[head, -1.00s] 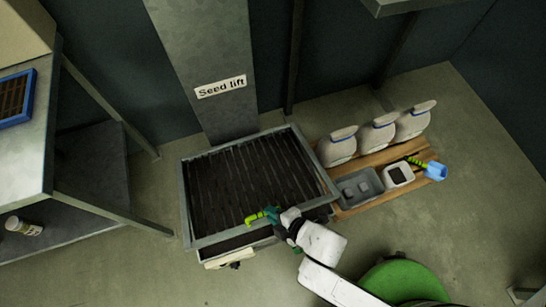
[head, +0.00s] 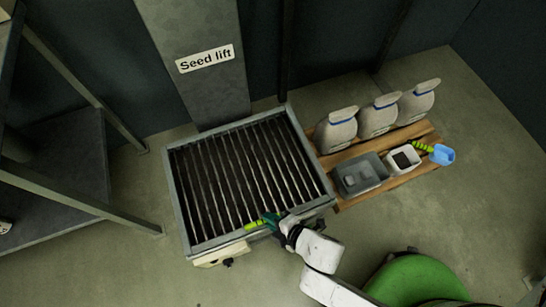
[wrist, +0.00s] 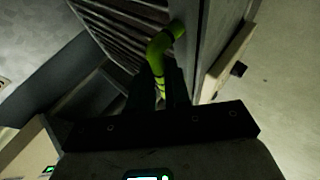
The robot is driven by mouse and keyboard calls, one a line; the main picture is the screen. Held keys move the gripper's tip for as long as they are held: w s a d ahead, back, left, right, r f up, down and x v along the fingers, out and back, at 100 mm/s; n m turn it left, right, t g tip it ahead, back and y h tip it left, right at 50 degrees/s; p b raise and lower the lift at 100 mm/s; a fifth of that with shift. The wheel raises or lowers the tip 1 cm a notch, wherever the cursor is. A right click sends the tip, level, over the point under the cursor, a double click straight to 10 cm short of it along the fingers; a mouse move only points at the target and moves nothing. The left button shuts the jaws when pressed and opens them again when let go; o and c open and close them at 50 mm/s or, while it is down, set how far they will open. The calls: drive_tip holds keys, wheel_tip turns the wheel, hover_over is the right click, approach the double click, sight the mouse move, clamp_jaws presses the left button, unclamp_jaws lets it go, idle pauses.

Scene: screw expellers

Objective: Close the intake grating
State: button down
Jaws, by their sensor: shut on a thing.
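The intake grating (head: 240,168), a dark barred panel, lies over the grey-framed intake box at the foot of the seed lift (head: 212,85). It looks level with the box rim, with no clear gap along its front edge. A yellow-green handle (head: 253,225) sits at the grating's front edge. My gripper (head: 272,220) is shut on this handle. In the wrist view the bent handle (wrist: 158,48) runs between my dark fingers (wrist: 163,88), with the grating bars (wrist: 118,22) behind it. The fingers hide part of the handle.
A wooden pallet (head: 420,130) to the right holds several white sacks (head: 377,118), a grey bin (head: 359,175), a white tub (head: 403,160) and a blue scoop (head: 442,155). A metal stand (head: 75,200) is at the left. A small box (head: 222,256) with a dark knob sits at the intake's front.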

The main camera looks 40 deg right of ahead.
drive_tip(key=shift+s+a+f+g, duration=0.2)
drive_tip(key=shift+s+f+g, duration=0.2)
drive_tip(key=shift+s+f, duration=0.6)
drive_tip(key=c, duration=1.1)
unclamp_jaws()
drive_tip(key=p+v, duration=0.3)
drive_tip(key=v, duration=0.7)
drive_tip(key=shift+r, duration=0.5)
drive_tip(key=shift+w, duration=0.15)
